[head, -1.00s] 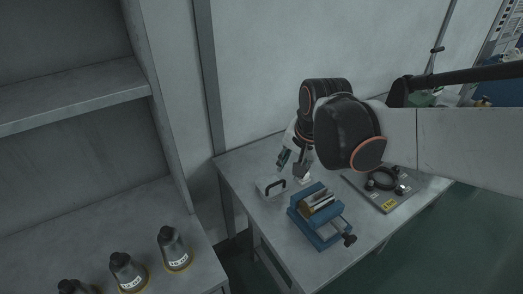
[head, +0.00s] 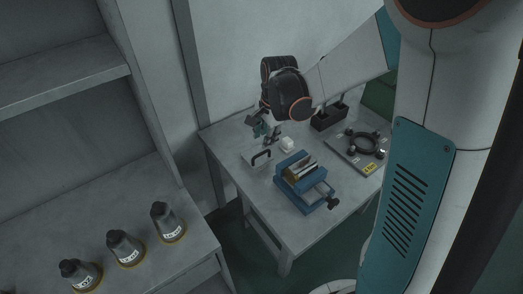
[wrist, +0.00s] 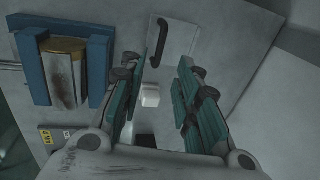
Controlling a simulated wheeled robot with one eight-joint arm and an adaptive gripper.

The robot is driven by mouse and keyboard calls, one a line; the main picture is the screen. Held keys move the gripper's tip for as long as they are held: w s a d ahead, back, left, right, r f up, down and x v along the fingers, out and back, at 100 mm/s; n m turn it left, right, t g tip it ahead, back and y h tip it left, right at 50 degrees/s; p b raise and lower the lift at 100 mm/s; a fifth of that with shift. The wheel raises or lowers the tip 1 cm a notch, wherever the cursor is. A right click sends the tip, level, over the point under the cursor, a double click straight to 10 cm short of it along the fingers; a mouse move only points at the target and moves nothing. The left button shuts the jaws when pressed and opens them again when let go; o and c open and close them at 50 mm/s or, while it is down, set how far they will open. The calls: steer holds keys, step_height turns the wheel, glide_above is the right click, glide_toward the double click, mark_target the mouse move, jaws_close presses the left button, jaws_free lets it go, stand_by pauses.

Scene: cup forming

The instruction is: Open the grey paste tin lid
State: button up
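The flat light-grey box with a black bar handle, which I take to be the grey paste tin and its lid (head: 256,161), lies at the table's left end in the head view. In the wrist view its grey top (wrist: 182,40) and black handle (wrist: 157,43) show beyond my fingertips. Its lid looks shut, but the seam is too small to see. My gripper (wrist: 156,70) is open and empty, its teal-padded fingers spread wide. In the head view my gripper (head: 264,132) hangs just behind the box, apart from the handle as far as I can tell.
A small white block (head: 287,144) sits right of the box, and shows between my fingers in the wrist view (wrist: 150,96). A blue vise (head: 304,184) stands close on the right. A plate with a black ring (head: 362,145) and a dark bin (head: 329,117) lie farther right.

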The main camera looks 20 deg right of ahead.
mark_target(262, 153)
steer(key=f, duration=0.2)
steer(key=w+f+b, duration=0.1)
steer(key=f, duration=0.2)
steer(key=f+b, duration=0.1)
steer(key=f, duration=0.2)
steer(key=shift+w+a, duration=0.25)
steer(key=shift+a, duration=0.05)
jaws_close()
